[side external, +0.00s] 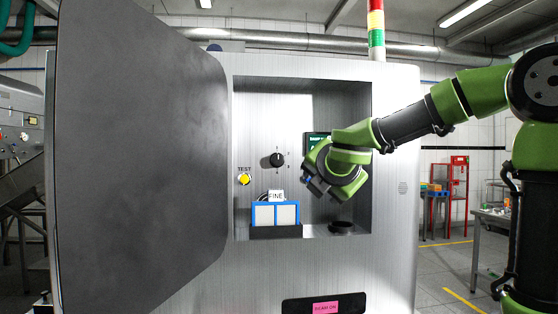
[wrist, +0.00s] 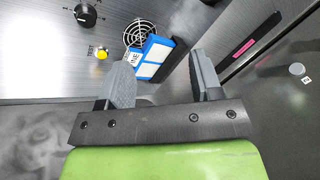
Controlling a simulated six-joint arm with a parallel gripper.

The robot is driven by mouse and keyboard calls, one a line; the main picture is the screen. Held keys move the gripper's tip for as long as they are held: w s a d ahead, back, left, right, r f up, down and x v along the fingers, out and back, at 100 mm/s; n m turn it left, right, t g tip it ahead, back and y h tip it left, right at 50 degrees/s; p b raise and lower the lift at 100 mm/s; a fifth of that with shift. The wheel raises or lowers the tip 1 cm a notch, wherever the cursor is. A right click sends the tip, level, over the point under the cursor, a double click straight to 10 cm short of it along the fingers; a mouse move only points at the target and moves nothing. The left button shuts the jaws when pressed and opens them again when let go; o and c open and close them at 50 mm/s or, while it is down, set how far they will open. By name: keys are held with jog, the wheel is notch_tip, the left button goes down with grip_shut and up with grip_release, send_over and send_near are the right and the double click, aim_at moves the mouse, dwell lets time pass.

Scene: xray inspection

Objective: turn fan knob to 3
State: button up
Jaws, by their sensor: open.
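The fan knob (side external: 277,160) is a round black dial on the back metal wall of the recess, with small marks around it. In the wrist view the knob (wrist: 86,14) is at the upper left, near the top edge. Its numbers are too small to read, so I cannot tell its setting. My gripper (wrist: 160,70) is open and empty, with its two grey fingers apart. It is clear of the knob. In the side view my wrist is right of and below the knob, and my fingers are hard to make out.
A yellow TEST button (side external: 244,179) is left of and below the knob. A blue-framed box (side external: 276,214) labelled FINE stands below it, beside a round fan grille (wrist: 139,33). A dark ring (side external: 342,228) lies on the recess floor. The large grey door (side external: 140,150) stands open at left.

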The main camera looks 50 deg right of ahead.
aim_at(278, 159)
jog(key=w+d+r+n+t, duration=0.1)
jog(key=w+d+n, duration=0.1)
jog(key=w+n, duration=0.2)
jog(key=w+d+r+n+t+h, duration=0.1)
jog(key=w+d+n+t, duration=0.1)
jog(key=w+n, duration=0.3)
jog(key=w+d+r+n+t, duration=0.1)
jog(key=w+d+n, duration=0.3)
jog(key=w, duration=0.4)
jog(key=shift+r+n+t, duration=0.4)
jog(key=shift+r+n, duration=0.1)
jog(key=c, duration=0.9)
